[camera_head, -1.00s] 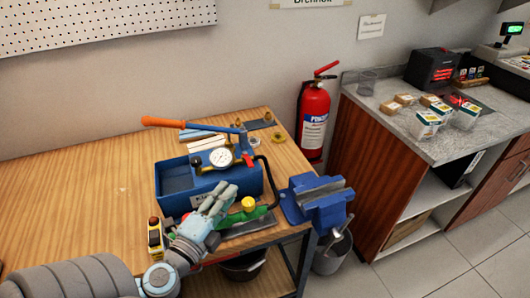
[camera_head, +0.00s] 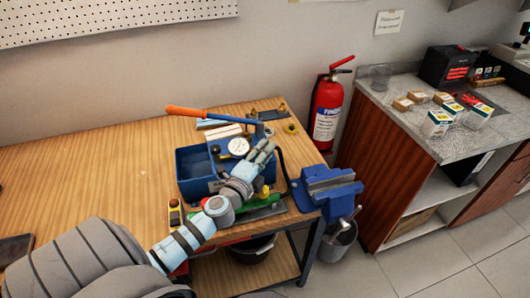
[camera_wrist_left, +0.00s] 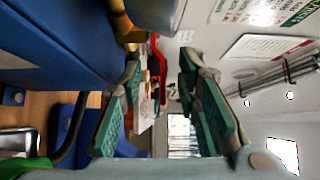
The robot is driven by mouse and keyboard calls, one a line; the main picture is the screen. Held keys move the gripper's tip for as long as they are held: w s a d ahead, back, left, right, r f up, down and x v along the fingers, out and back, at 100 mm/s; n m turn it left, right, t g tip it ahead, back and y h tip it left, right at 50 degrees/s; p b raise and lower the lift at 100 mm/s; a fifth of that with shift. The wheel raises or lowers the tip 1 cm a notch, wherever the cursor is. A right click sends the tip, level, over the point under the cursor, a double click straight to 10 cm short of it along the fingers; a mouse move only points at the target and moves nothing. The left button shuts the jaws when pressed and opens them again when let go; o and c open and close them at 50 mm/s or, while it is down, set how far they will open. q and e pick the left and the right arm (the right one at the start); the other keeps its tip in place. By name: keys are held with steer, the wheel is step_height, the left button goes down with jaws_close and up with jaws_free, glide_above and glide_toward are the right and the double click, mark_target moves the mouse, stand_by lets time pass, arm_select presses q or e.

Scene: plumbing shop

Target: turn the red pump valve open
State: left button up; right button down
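The blue test pump (camera_head: 188,183) stands on the wooden bench with a round white gauge (camera_head: 238,147) and an orange-tipped lever (camera_head: 186,112). My left gripper (camera_head: 267,150) is at the pump's right side, just right of the gauge, and hides the valve area in the head view. In the left wrist view the fingers (camera_wrist_left: 160,103) are apart with nothing clamped between them. A red lever-like part (camera_wrist_left: 158,78) shows beyond and between them; I cannot tell surely whether it is the valve. The blue tank fills the upper left there. My right gripper is not in view.
A blue vise (camera_head: 330,190) sits at the bench's right corner, close to my left gripper. A red fire extinguisher (camera_head: 325,115) stands behind the corner.

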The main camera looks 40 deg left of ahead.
mark_target(275, 158)
arm_select(q)
steer(key=shift+w+f, duration=0.1)
jaws_close()
steer(key=shift+w+d+n+y, duration=0.1)
steer(key=shift+n+y, duration=0.2)
steer(key=shift+y, duration=0.1)
steer(key=n+y, duration=0.1)
steer(key=g+y, duration=0.1)
steer(key=shift+w+d+n+y, duration=0.2)
steer(key=shift+w+n+y, duration=0.15)
steer(key=shift+n+y, duration=0.05)
steer(key=shift+w+d+f+n+g+y+b, duration=0.1)
steer(key=shift+w+n+g+y+b, duration=0.15)
steer(key=shift+n+y+b, duration=0.25)
steer(key=shift+w+f+n+g+y+b, duration=0.1)
steer(key=shift+n+g+y+b, duration=0.25)
steer(key=shift+y, duration=0.25)
steer(key=n+g+y+b, duration=0.1)
steer(key=w+n+g+y+b, duration=0.1)
steer(key=y+b, duration=0.1)
steer(key=n+g+y+b, duration=0.1)
steer(key=b, duration=0.1)
steer(key=shift+w+d+n+g, duration=0.1)
steer(key=shift+w+n+g, duration=0.15)
steer(key=shift+g, duration=0.05)
steer(key=shift+w+r+n+g+y+b, duration=0.1)
steer(key=shift+w+n+g+y+b, duration=0.15)
steer(key=shift+n+g+y+b, duration=0.6)
jaws_free()
steer(key=shift+r, duration=0.1)
